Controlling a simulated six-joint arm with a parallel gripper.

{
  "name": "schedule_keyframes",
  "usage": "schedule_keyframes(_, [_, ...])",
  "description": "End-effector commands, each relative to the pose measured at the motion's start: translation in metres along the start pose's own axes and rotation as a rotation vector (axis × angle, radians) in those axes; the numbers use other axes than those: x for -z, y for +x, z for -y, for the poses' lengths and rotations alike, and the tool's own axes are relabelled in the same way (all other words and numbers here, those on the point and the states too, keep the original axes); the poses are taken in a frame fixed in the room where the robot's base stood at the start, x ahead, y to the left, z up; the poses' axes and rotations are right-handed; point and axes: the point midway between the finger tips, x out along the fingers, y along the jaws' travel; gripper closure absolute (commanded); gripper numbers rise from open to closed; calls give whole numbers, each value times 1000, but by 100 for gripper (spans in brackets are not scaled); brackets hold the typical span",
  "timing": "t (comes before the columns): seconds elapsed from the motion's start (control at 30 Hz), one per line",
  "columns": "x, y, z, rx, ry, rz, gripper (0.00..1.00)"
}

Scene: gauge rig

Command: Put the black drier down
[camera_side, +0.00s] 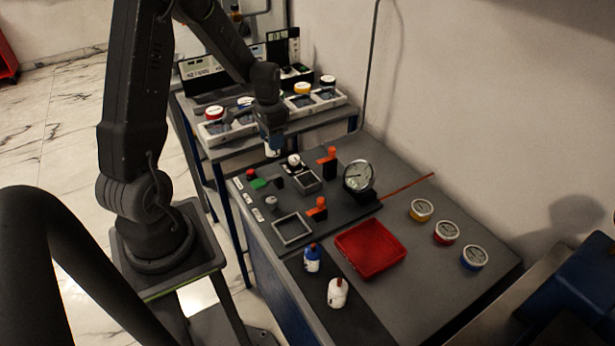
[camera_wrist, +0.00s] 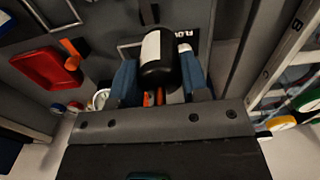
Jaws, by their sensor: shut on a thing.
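The black drier (camera_wrist: 157,68) is a dark cylinder with a white label, seen in the wrist view between the blue fingers of my gripper (camera_wrist: 160,80). My gripper is shut on it. In the side view my gripper (camera_side: 272,138) hangs above the back left part of the grey bench, with a pale part of the held thing (camera_side: 272,152) showing below the fingers. The drier is mostly hidden there. Two square frames (camera_side: 292,229) (camera_side: 307,181) lie on the dark panel below and to the right of my gripper.
Orange-handled valves (camera_side: 317,208) and a round gauge (camera_side: 358,176) stand on the panel. A red tray (camera_side: 370,250), a blue bottle (camera_side: 312,259) and a white bottle (camera_side: 338,292) are nearer. Several gauges line the right. A shelf with trays (camera_side: 217,132) stands behind.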

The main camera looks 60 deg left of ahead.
Motion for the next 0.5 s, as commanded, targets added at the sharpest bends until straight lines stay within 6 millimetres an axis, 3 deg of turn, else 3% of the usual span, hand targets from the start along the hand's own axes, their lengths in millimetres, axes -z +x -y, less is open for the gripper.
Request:
schedule_keyframes(0.3, [53, 42, -47, -1, 9, 1, 87])
schedule_keyframes(0.5, [70, 55, -61, 1, 5, -1, 87])
